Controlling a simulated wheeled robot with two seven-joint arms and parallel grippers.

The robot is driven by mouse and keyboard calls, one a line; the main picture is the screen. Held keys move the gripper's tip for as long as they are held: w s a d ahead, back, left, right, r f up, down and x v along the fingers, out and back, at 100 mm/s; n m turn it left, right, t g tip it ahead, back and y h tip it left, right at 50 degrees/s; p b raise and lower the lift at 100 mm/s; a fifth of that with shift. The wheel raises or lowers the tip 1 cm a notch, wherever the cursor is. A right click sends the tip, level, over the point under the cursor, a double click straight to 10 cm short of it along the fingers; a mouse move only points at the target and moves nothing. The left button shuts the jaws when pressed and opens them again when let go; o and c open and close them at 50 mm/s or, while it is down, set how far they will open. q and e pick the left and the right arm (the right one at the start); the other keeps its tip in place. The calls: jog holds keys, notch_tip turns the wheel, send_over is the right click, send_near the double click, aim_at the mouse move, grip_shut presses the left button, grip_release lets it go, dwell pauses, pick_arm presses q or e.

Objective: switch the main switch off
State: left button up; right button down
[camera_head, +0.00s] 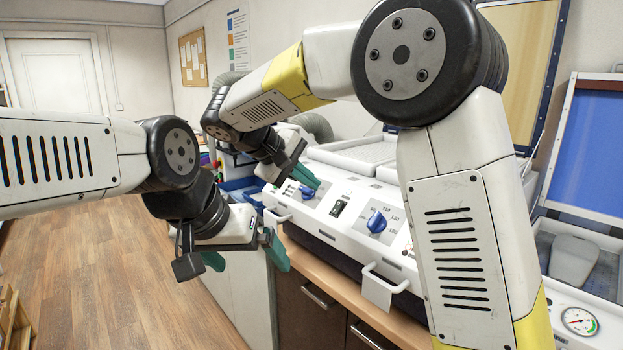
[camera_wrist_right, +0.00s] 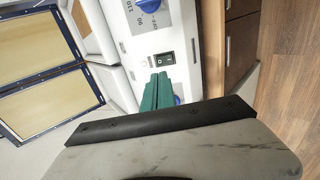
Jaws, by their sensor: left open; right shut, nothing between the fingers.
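The main switch looks to be the black rocker switch (camera_head: 338,208) on the front panel of a white machine (camera_head: 345,238), between two blue knobs. It also shows in the right wrist view (camera_wrist_right: 165,59); which way the rocker is tipped is too small to tell. My right gripper (camera_head: 314,181) is shut and empty, its teal fingers over the left blue knob's area, left of the switch. In the right wrist view its fingertips (camera_wrist_right: 159,77) appear just below the switch; contact cannot be told. My left gripper (camera_head: 244,257) is open and empty, in front of the cabinet at the left.
The right blue knob (camera_head: 377,222) and left blue knob (camera_head: 308,191) flank the switch. A white handle (camera_head: 384,278) juts from the machine's front. A pressure gauge (camera_head: 579,321) is at the lower right. The wooden floor (camera_head: 120,290) at left is mostly clear.

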aim_at(340, 202)
jog(key=x, duration=0.9)
jog(key=shift+w+d+f, duration=0.15)
jog(key=shift+d+f, duration=0.05)
jog(key=shift+f, duration=0.1)
jog(key=shift+w+d+f, duration=0.1)
jog(key=shift+w+d, duration=0.15)
jog(key=shift+d, duration=0.15)
jog(key=shift+d+f+g+y, duration=0.1)
jog(key=shift+g+y, duration=0.3)
jog(key=shift+w, duration=0.1)
jog(key=shift+w+d+r, duration=0.15)
jog(key=shift+w+r, duration=0.05)
jog(key=shift+r, duration=0.65)
jog(key=shift+s+r, duration=0.1)
